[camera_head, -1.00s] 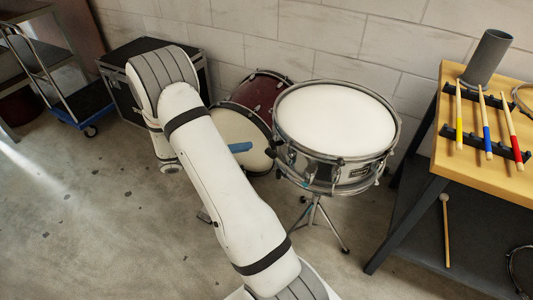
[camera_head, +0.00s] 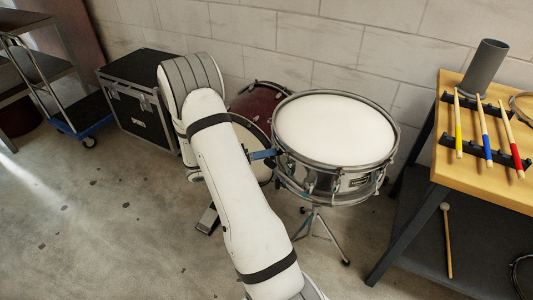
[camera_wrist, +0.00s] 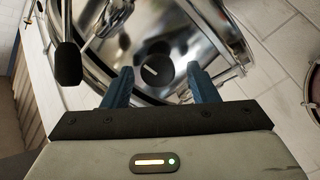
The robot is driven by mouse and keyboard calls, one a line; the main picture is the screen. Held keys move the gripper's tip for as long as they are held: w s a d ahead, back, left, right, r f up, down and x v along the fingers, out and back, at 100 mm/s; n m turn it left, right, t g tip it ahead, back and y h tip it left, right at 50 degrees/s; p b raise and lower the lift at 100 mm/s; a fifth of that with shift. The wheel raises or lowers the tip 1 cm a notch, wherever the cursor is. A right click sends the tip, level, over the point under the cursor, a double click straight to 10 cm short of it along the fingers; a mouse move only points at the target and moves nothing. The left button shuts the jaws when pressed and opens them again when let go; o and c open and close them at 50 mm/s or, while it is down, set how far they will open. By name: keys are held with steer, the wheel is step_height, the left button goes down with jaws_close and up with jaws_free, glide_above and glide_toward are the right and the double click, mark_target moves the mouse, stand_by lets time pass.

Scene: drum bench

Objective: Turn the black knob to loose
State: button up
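The snare drum (camera_head: 335,130) stands on a tripod stand, with a white head and a chrome shell. In the wrist view its shiny shell (camera_wrist: 205,45) fills the upper middle. A round black knob (camera_wrist: 155,62) with a short white line on its face sits there, seen nearly face on. My gripper (camera_wrist: 158,76) is open, with one blue finger on each side of the knob in the picture. I cannot tell whether the fingers touch it. In the head view my gripper (camera_head: 268,154) is at the drum's left side, and the knob cannot be made out there.
A dark oblong part (camera_wrist: 68,62) hangs close left of the fingers in the wrist view. A red bass drum (camera_head: 262,103) stands behind my arm. A wooden bench (camera_head: 490,185) with mallets is at the right. A black case (camera_head: 138,105) stands by the wall.

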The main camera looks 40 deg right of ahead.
steer(key=c, duration=0.9)
steer(key=shift+d, duration=0.15)
steer(key=shift+c, duration=0.2)
steer(key=shift+n, duration=0.3)
